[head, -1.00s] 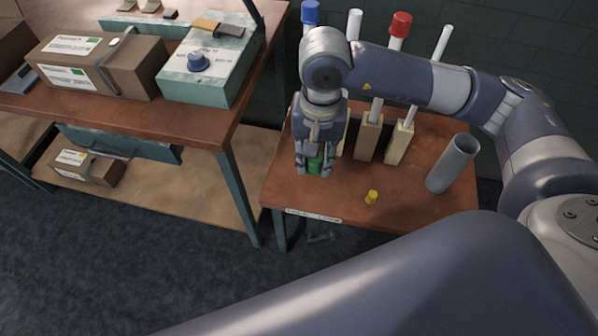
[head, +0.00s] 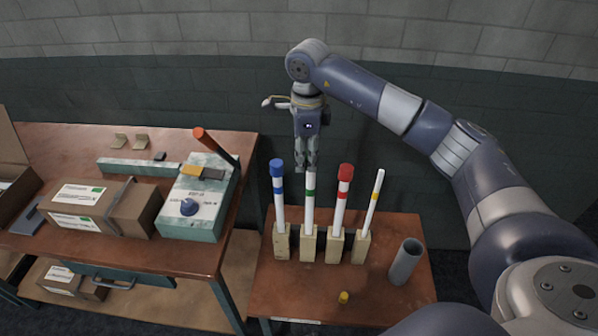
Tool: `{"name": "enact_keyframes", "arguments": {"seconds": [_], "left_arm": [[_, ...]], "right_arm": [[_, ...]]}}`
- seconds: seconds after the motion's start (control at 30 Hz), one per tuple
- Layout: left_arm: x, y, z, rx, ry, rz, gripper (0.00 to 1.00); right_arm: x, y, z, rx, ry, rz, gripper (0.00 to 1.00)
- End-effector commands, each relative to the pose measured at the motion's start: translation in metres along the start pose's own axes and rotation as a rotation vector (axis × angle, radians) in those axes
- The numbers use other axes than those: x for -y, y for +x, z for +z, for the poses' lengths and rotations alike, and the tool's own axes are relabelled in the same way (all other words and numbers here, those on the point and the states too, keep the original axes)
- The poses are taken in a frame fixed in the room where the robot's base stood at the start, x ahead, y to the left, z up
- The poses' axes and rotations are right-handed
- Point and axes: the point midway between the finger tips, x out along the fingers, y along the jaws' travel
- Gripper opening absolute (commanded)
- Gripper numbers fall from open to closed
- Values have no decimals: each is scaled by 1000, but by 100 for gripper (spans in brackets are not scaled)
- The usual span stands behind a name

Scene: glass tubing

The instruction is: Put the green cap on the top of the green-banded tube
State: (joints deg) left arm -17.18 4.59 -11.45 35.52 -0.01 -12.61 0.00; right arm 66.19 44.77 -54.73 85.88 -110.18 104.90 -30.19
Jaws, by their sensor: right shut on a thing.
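The green-banded tube (head: 309,210) is white with a green ring and stands upright in a wooden block (head: 308,243), second from the left in the row. My right gripper (head: 306,167) points down right at the top of this tube, its fingers shut. The green cap was between these fingers a moment ago; the fingers now hide it. I cannot tell whether the cap touches the tube's rim. My left gripper is not in view.
Beside it stand a blue-capped tube (head: 278,195), a red-capped tube (head: 342,200) and a yellow-banded tube (head: 374,205) without a cap. A yellow cap (head: 343,297) and a grey cylinder (head: 405,262) are on the small table (head: 290,290). A workbench (head: 120,250) is at left.

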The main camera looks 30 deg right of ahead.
Motion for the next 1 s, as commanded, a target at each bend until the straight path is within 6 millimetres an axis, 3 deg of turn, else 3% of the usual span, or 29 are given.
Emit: {"name": "enact_keyframes", "arguments": {"seconds": [0.03, 0.1, 0.37, 0.67, 1.0], "left_arm": [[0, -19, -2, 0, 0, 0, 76], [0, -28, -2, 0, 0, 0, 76], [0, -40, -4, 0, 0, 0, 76], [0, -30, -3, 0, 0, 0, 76], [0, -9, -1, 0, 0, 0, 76]], "right_arm": [[8, -18, -3, 0, 83, 5, 19], [16, -26, -7, -3, 185, 8, 19], [30, -36, -16, -9, 380, 16, 19], [30, -21, -17, -10, 388, 17, 19], [29, 12, -17, -10, 386, 16, 19]]}}
